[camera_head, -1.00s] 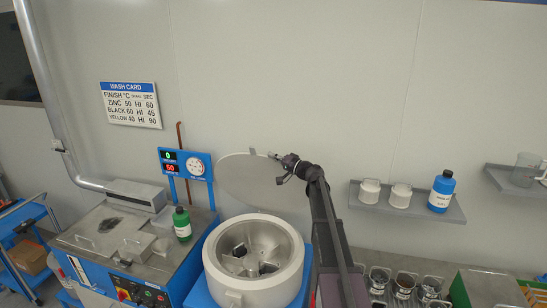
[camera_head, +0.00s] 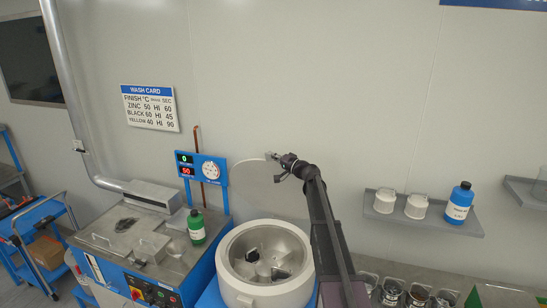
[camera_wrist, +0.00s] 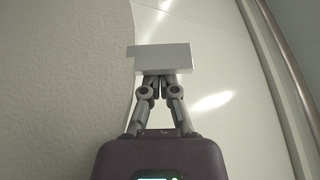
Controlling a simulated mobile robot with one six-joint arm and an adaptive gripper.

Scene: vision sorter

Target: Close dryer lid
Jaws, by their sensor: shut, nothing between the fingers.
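The dryer (camera_head: 228,275) is a round white drum on a blue base, low in the middle of the head view, its bowl uncovered. Its round grey lid (camera_head: 250,185) stands raised and open behind the drum, against the wall. My gripper (camera_head: 278,157) is at the lid's upper edge, beside a small grey tab there. In the wrist view my gripper (camera_wrist: 161,80) is shut and empty, its fingertips close up to a pale grey block (camera_wrist: 162,58) at the lid's edge. I cannot tell whether they touch. My arm hides the lid's right side.
A washer bench with a green bottle (camera_head: 196,227) stands left of the dryer. A blue display panel (camera_head: 202,168) rises close to the lid's left. A wall shelf (camera_head: 420,222) with white jars and a blue bottle is to the right. Metal cups (camera_head: 391,291) stand at lower right.

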